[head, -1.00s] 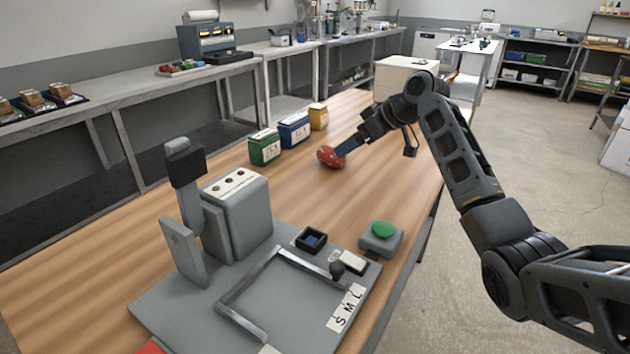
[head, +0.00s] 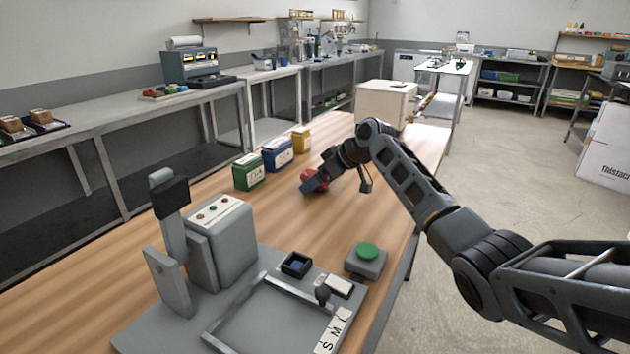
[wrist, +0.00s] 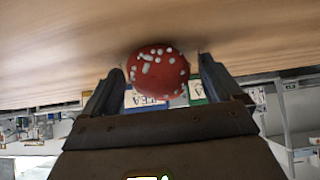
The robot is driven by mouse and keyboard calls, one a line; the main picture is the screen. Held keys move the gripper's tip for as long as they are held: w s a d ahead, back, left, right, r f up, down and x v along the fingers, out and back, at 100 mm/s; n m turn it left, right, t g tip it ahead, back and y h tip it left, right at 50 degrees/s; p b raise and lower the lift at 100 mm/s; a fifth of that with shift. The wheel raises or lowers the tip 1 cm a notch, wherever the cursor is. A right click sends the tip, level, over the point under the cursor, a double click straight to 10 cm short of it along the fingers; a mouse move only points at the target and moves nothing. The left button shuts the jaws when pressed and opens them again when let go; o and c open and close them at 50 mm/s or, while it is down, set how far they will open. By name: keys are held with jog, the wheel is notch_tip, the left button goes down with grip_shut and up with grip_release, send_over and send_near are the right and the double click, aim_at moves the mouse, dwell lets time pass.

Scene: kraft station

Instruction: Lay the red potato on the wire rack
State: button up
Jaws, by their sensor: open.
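The red potato (head: 318,177) is rounded, red and white-flecked, on the wooden table beyond the machine. It is partly hidden by my gripper (head: 307,187) in the head view. In the wrist view the potato (wrist: 158,72) shows between the two spread fingers of my gripper (wrist: 160,82), with a small gap seen on each side. The gripper is open, low over the table, and not closed on it. I cannot make out a wire rack in either view.
Green (head: 248,172), blue (head: 277,155) and yellow (head: 301,139) boxes stand in a row left of the potato. A grey machine (head: 219,245) with a green button (head: 367,250) fills the table's near end. A pale box (head: 385,103) stands at the far end.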

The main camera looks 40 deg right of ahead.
jog(key=shift+r, duration=0.1)
jog(key=c, duration=1.3)
